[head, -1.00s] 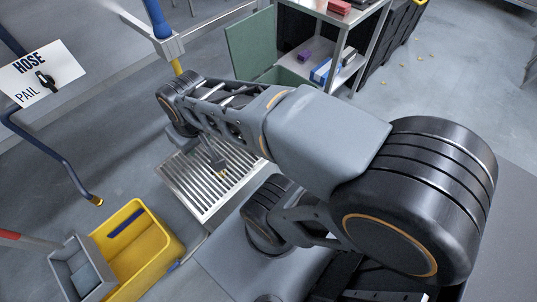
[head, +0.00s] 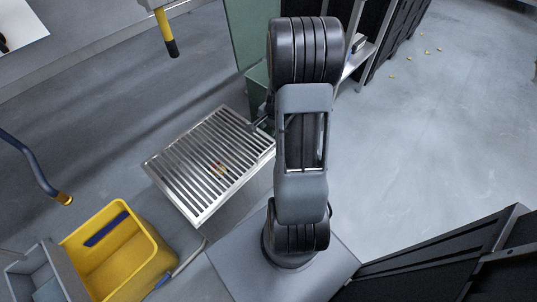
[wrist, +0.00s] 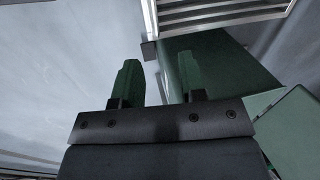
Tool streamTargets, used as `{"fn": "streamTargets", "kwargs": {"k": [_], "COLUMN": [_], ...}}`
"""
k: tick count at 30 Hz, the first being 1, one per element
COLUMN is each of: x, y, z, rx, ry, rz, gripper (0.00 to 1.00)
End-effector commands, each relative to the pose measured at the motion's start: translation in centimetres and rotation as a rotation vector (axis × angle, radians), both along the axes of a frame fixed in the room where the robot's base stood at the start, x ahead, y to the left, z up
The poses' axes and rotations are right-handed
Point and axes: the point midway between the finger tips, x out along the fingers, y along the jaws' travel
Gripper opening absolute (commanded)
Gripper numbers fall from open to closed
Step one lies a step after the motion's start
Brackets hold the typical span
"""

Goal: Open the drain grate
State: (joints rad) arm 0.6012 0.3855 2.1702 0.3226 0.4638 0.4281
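The drain grate (head: 185,165) is a slatted metal panel in a pale metal frame, left of my arm in the head view. It lies flat, with a few small orange-yellow bits near its middle. In the wrist view, part of a slatted metal panel, likely the grate (wrist: 225,12), crosses the top right. My gripper (wrist: 158,72) shows two dark green fingers spread apart with nothing between them. It is below and left of the slats in that view, apart from them. In the head view my arm mostly hides the gripper, near the grate's right corner.
A yellow bucket (head: 157,247) with a grey wringer (head: 40,270) stands at lower left. A blue hose (head: 35,165) hangs left. A green panel (head: 247,38) and shelf (head: 358,62) stand behind my arm. The floor at right is mostly clear, with small yellow bits.

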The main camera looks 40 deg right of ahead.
Motion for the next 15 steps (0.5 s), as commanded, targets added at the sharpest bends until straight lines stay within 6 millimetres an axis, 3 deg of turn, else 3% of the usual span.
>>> {"fn": "streamTargets", "kwargs": {"k": [1, 6, 15], "x": [-0.2, -0.2, 0.9], "y": [-0.7, -1.4, -1.2], "z": [-1.7, -4.3, -10.0], "rx": [0.007, 0.014, 0.015], "ry": [0.005, 0.009, 0.01], "rz": [-0.035, -0.085, -0.082], "gripper": [0.38, 0.38, 0.38]}}
